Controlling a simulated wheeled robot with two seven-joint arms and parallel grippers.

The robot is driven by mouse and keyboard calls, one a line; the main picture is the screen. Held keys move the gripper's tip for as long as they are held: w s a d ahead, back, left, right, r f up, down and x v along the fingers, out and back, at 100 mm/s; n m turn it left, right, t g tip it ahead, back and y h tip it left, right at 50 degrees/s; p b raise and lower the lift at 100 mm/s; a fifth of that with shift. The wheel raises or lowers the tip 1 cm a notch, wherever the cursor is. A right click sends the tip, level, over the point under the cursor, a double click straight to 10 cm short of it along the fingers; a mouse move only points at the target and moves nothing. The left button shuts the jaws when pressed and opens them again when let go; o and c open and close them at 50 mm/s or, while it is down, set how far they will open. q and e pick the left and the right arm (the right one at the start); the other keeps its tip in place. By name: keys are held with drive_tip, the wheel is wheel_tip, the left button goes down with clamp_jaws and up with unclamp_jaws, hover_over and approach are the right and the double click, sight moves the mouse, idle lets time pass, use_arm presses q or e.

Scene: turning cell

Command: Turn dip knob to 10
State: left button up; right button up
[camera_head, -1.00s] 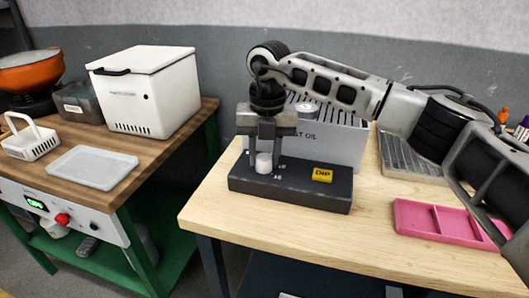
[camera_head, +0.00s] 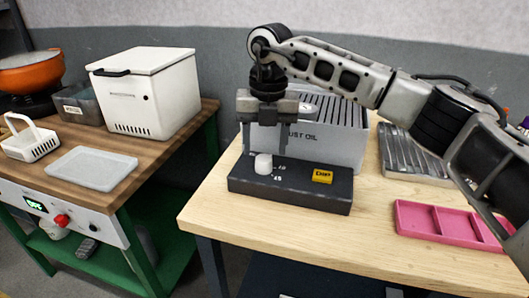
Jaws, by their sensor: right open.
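The dip knob is a small white cylinder (camera_head: 263,164) on top of a dark control box (camera_head: 315,197) at the front of the light wooden table. Small white marks, too small to read for sure, lie to the right of the knob. A yellow DIP label (camera_head: 322,176) sits on the box farther right. My right gripper (camera_head: 266,146) points down, open and empty, just above and behind the knob. The knob shows free, with no finger seen on it. My left gripper is not in view.
A grey slotted tank marked "RUST OIL" (camera_head: 335,148) stands right behind the box. A pink divided tray (camera_head: 447,224) and a ribbed metal tray (camera_head: 407,160) are at right. A white lidded box (camera_head: 145,98) stands on the left bench.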

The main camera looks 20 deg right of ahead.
sight(268, 157)
wheel_tip(268, 157, up, 13)
drive_tip(key=shift+d, duration=0.25)
idle(0.3)
